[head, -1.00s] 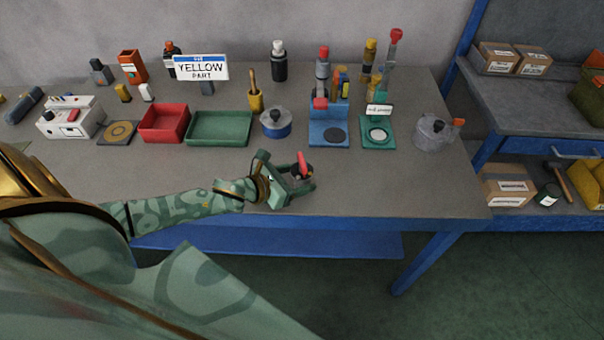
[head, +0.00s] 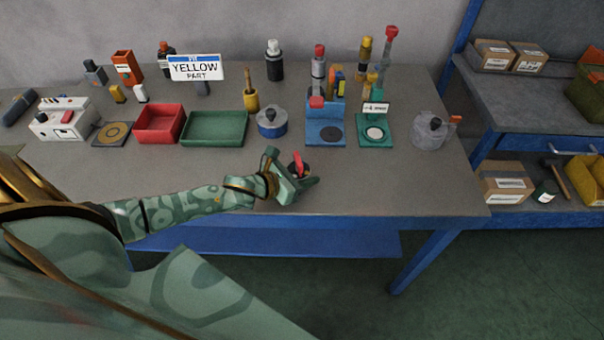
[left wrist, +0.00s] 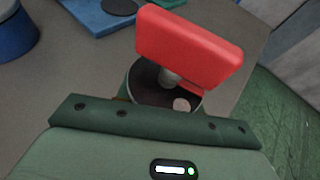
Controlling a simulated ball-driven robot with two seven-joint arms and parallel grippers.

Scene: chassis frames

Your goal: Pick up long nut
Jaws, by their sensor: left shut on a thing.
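My left gripper (head: 300,183) is at the front of the bench, shut on a red-topped part (head: 298,162). In the left wrist view this part has a red slab-like block (left wrist: 190,46) on a short grey stem above a dark round body (left wrist: 152,88). The fingers are mostly hidden there behind the gripper's green body. I cannot tell whether the part is the long nut, or whether it touches the bench top. No other thing can be made out as a long nut. My right gripper is not in view.
On the grey bench (head: 400,185) stand a red tray (head: 159,124), a green tray (head: 214,128), a blue round pot (head: 272,122), a blue stand (head: 325,127), a green stand (head: 375,131) and a grey pot (head: 430,130). A "YELLOW PART" sign (head: 194,68) stands behind. The bench's front right is clear.

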